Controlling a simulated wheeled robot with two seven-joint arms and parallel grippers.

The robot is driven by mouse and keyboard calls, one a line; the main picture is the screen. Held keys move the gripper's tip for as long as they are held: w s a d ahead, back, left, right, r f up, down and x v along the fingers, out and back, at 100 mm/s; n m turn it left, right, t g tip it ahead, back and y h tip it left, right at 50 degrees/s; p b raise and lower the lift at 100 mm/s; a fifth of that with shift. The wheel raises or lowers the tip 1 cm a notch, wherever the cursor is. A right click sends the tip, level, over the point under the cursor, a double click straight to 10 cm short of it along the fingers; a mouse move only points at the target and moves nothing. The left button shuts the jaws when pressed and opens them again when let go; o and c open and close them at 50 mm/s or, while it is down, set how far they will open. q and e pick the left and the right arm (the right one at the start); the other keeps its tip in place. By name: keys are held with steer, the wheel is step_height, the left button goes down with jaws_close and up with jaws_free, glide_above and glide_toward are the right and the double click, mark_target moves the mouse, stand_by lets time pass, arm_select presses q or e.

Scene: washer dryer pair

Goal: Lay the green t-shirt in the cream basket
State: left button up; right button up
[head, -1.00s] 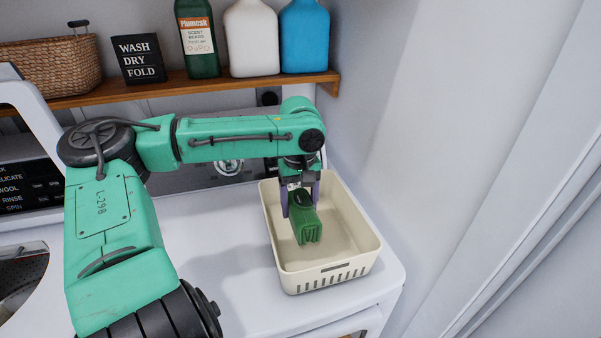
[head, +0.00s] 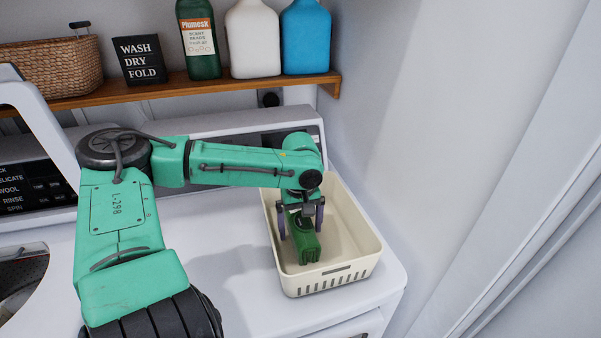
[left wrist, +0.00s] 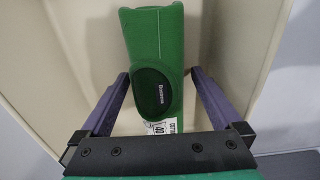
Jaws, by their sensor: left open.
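The green t-shirt (head: 306,246) is a folded bundle inside the cream basket (head: 332,280), toward its left side. In the left wrist view the t-shirt (left wrist: 155,50) shows a dark oval patch and a white tag, with the pale basket floor around it. My left gripper (head: 301,224) reaches down into the basket above the t-shirt. Its fingers (left wrist: 159,95) are spread, one on each side of the t-shirt, with gaps between them and the cloth. The t-shirt appears to rest on the basket floor. My right gripper is not in view.
The basket stands on the white machine top (head: 230,285), close to the right wall. A wooden shelf (head: 240,85) behind holds a wicker basket (head: 50,68), a black sign (head: 139,60), a green bottle (head: 198,40), a white bottle (head: 252,40) and a blue bottle (head: 305,38).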

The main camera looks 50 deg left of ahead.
mark_target(301, 222)
arm_select(q)
steer(key=shift+w+r, duration=0.15)
steer(key=shift+r, duration=0.4)
step_height(301, 222, up, 11)
